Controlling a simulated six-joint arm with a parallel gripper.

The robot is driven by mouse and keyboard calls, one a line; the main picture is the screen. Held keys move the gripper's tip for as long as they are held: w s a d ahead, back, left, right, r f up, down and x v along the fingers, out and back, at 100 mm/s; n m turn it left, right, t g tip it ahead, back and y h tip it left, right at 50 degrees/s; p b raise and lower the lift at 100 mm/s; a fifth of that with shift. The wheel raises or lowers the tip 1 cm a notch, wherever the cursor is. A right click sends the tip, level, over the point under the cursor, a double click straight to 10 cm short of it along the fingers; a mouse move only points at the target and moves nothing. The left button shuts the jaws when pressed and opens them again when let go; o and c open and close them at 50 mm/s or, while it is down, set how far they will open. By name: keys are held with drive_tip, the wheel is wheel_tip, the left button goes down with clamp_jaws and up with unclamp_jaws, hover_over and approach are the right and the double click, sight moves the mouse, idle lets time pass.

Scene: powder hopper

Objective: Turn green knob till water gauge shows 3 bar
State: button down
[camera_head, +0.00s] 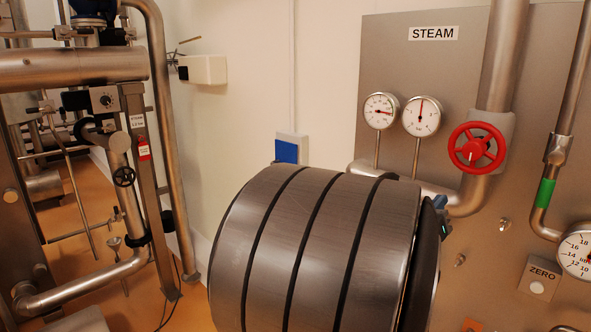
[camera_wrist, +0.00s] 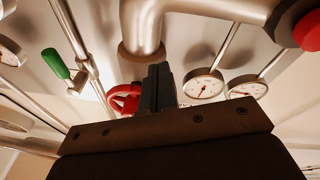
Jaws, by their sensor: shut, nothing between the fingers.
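My gripper (camera_wrist: 158,88) shows in the wrist view with its dark fingers together and nothing between them. A red handwheel (camera_wrist: 124,100) lies beyond the fingertips, partly hidden by them; I cannot tell whether they touch. A green handle (camera_wrist: 55,63) sits on a thin pipe at the upper left, apart from the fingers. No round green knob and no gauge marked water can be made out. Two dial gauges (camera_wrist: 204,85) (camera_wrist: 247,87) are to the right of the fingers, too small to read.
In the head view, a panel marked STEAM (camera_head: 433,33) carries two gauges (camera_head: 381,111) (camera_head: 422,116) and a red handwheel (camera_head: 476,148). A pipe with a green band (camera_head: 546,193), a ZERO plate (camera_head: 539,278) and a cut-off gauge (camera_head: 578,253) are at right. Pipework (camera_head: 75,66) crowds the left.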

drive_tip(key=s+d+f+n+t, duration=0.1)
drive_tip(key=s+d+n, duration=0.2)
drive_tip(key=s+d, duration=0.45)
drive_tip(key=s+d+n+t, duration=0.1)
drive_tip(key=s+d+n, duration=0.25)
drive_tip(key=d, duration=0.75)
drive_tip(key=s+d+f+n+g+y, duration=0.1)
drive_tip(key=s+d+f, duration=0.1)
drive_tip(key=s+d, duration=0.35)
drive_tip(key=s+d+f+n+g+y, duration=0.1)
drive_tip(key=s+d+f, duration=0.15)
drive_tip(key=s, duration=0.55)
drive_tip(key=s+d+f+g+y, duration=0.1)
drive_tip(key=s+d+f, duration=0.2)
drive_tip(key=s, duration=0.4)
drive_tip(key=x, duration=0.6)
drive_tip(key=shift+d, duration=0.4)
drive_tip(key=shift+w+a+r, duration=0.1)
drive_tip(key=shift+w+r, duration=0.1)
drive_tip(key=shift+r, duration=0.1)
